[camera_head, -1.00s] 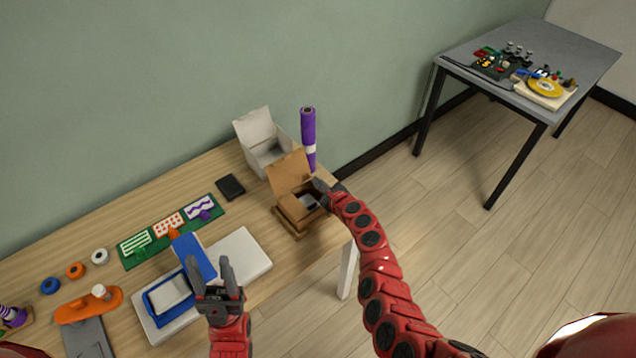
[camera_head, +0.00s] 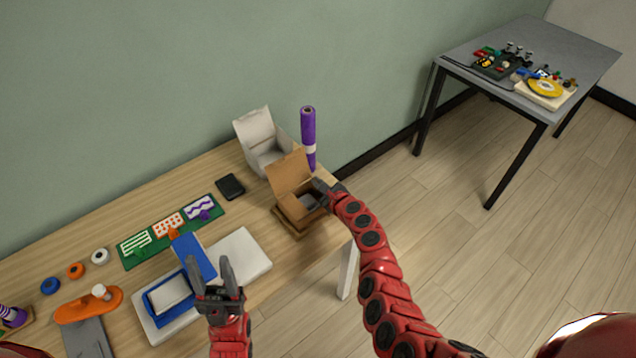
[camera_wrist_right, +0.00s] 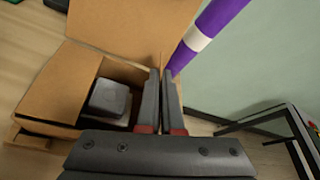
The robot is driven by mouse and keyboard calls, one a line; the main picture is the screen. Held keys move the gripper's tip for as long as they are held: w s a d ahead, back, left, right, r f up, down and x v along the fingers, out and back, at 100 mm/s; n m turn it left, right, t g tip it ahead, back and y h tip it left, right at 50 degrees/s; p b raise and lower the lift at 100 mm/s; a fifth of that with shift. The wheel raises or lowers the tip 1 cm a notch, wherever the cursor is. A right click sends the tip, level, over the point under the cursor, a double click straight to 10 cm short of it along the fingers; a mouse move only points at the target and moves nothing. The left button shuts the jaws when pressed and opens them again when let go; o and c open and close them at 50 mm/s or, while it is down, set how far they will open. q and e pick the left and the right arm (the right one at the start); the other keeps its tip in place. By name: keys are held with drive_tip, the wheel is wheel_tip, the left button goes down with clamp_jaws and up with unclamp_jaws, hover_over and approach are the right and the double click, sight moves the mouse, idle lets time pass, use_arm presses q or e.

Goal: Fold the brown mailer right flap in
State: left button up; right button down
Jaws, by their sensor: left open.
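The brown mailer (camera_head: 290,207) stands at the right end of the wooden table with its big back lid (camera_head: 290,172) upright. A small grey item lies inside it; it shows in the right wrist view (camera_wrist_right: 108,98). My right gripper (camera_head: 318,186) is at the mailer's right side. In the right wrist view its two fingers (camera_wrist_right: 161,75) are close together, with the thin brown edge of the right flap (camera_wrist_right: 161,60) upright between them. Most of that flap is hidden by the fingers. My left gripper (camera_head: 209,264) is open and empty above the blue box, away from the mailer.
A white open box (camera_head: 263,145) stands behind the mailer, and a purple roll (camera_head: 308,135) stands close beside the lid. A black wallet-like item (camera_head: 230,186), a green mat (camera_head: 150,250) and a blue box (camera_head: 160,312) lie to the left. A grey table (camera_head: 590,60) stands apart.

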drive_tip(key=shift+a+f, duration=0.1)
drive_tip(key=shift+s+a+f+n+h+b, duration=0.2)
drive_tip(key=shift+f+n+h+b, duration=0.1)
drive_tip(key=shift+n+b, duration=0.55)
drive_tip(key=n+t+b, duration=0.1)
drive_tip(key=b, duration=0.1)
drive_tip(key=a+f+n+h+b, duration=0.1)
drive_tip(key=b, duration=0.1)
drive_tip(key=shift+s+t+b, duration=0.3)
drive_tip(key=shift+t+b, duration=0.1)
drive_tip(key=shift+n+t+b, duration=0.4)
drive_tip(key=shift+n+b, duration=0.35)
drive_tip(key=shift+b, duration=0.35)
drive_tip(key=c, duration=1.1)
unclamp_jaws()
drive_tip(key=shift+s, duration=0.1)
